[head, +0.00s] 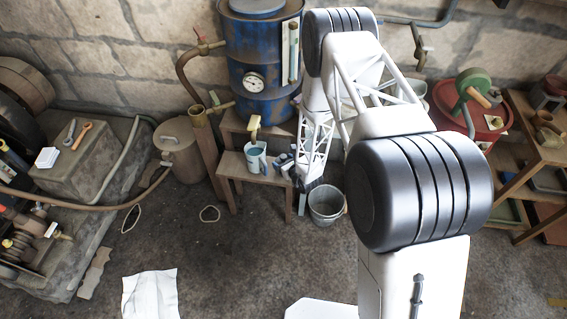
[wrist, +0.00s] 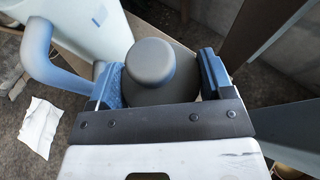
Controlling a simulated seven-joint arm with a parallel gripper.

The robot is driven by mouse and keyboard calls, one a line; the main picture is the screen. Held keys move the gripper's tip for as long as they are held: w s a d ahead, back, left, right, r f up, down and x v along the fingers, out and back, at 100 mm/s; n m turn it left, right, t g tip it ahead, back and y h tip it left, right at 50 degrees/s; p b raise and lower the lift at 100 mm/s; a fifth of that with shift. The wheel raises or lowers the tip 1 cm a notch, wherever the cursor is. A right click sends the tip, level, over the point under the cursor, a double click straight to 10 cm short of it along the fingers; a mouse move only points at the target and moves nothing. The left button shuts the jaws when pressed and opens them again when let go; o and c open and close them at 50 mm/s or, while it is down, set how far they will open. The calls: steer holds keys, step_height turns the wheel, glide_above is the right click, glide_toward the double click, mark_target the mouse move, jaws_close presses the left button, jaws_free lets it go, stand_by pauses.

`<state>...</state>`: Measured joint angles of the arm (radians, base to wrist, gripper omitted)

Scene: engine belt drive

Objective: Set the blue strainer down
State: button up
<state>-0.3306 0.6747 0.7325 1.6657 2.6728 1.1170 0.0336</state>
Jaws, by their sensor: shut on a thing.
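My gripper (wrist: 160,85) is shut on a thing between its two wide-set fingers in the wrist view. A dark grey, round-topped body (wrist: 153,65) shows between the fingers, with blue surfaces at both sides. I take this held thing to be the blue strainer, but its mesh and lower part are hidden. In the head view my gripper (head: 287,163) is small and dark beside the right end of the low wooden bench (head: 232,168), and the strainer cannot be made out clearly. Whether it touches the bench cannot be told.
A pale blue mug (head: 256,157) stands on the bench under a yellow tap (head: 254,127), just left of my gripper. A blue drum (head: 262,75) stands behind. A grey bucket (head: 326,204) is on the floor at right. A white cloth (head: 151,294) lies in front; nearby floor is mostly clear.

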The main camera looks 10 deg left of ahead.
steer(key=shift+f, duration=0.15)
steer(key=o, duration=1)
steer(key=shift+c, duration=0.2)
steer(key=shift+d, duration=0.1)
steer(key=v, duration=1.2)
steer(key=shift+r, duration=0.3)
